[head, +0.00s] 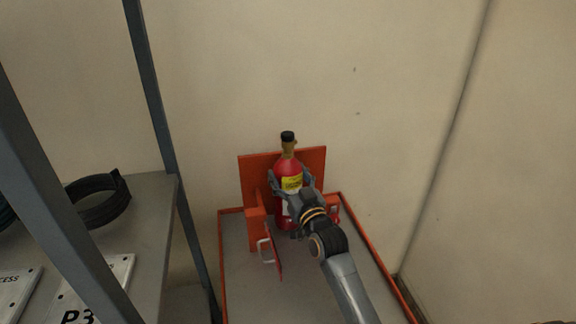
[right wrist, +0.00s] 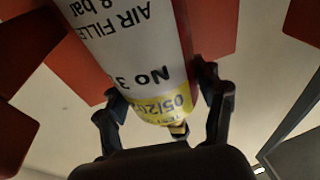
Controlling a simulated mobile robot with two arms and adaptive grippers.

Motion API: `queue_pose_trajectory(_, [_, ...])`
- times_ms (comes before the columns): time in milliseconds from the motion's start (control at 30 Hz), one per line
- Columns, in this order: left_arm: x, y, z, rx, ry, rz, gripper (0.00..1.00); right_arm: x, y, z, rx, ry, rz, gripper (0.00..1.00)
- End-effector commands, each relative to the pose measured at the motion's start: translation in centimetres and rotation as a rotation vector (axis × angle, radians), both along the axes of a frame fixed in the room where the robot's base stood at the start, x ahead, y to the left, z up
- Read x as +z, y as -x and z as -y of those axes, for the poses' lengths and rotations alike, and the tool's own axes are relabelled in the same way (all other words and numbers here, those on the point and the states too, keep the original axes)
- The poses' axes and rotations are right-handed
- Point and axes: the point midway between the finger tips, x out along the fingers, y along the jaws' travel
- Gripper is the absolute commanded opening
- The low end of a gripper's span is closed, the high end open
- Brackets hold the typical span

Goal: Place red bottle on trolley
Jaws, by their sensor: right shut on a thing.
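The red bottle (head: 288,172) has a black cap, a brass neck and a yellow label, and stands upright at the orange back plate of the trolley (head: 222,262). My right gripper (head: 292,184) is shut on the bottle's body from the front. In the right wrist view the bottle (right wrist: 135,50) shows its white and yellow label between the two fingers of my right gripper (right wrist: 165,100). The bottle's base is hidden behind the gripper and the trolley's bracket, so I cannot tell if it touches the trolley deck. My left gripper is not in view.
A grey shelf (head: 150,225) with dark posts stands at the left, holding a black coiled hose (head: 100,200) and white signs (head: 95,285). Walls close in behind and at the right. An orange bracket with a metal latch (head: 266,250) stands left of the bottle.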

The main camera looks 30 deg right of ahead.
Motion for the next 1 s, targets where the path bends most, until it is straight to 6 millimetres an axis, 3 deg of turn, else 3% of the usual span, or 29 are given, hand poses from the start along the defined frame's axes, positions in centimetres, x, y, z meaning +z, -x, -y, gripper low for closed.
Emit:
queue_pose_trajectory(333, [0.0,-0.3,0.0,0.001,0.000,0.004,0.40,0.4,0.0,0.0,-0.001,0.000,0.016,0.05])
queue_pose_trajectory(367, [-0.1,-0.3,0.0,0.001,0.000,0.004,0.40,-0.3,0.0,0.0,0.000,-0.001,0.002,0.70])
queue_pose_trajectory(467, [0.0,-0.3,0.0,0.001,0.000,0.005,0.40,-0.2,0.0,0.0,0.000,-0.001,0.002,0.91])
queue_pose_trajectory(833, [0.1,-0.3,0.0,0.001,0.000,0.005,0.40,0.0,0.0,0.0,0.000,-0.001,0.002,0.91])
queue_pose_trajectory(1000, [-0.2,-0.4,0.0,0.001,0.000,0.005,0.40,-0.6,1.9,-0.2,0.000,-0.001,0.000,0.91])
